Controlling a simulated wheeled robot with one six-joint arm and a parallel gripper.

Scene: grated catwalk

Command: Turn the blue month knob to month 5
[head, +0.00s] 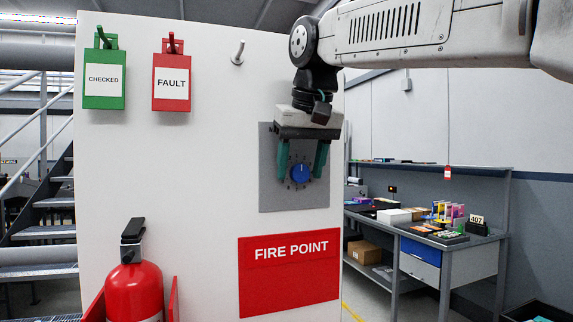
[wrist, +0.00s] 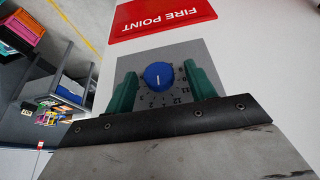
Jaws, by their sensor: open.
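The blue month knob (head: 300,174) sits on a grey plate (head: 268,196) fixed to the white panel. In the head view its white pointer line is roughly upright. The wrist view shows the knob (wrist: 159,76) upside down, with the line toward the bottom of the picture. In the wrist view the fingers (wrist: 160,73) appear to stand apart from the knob; exact depth is unclear.
A red FIRE POINT sign (head: 289,275) is below the plate. A green CHECKED tag (head: 104,80) and red FAULT tag (head: 171,82) hang at upper left, beside an empty peg (head: 238,52). A red extinguisher (head: 134,288) stands lower left. A cluttered workbench (head: 446,240) is at right.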

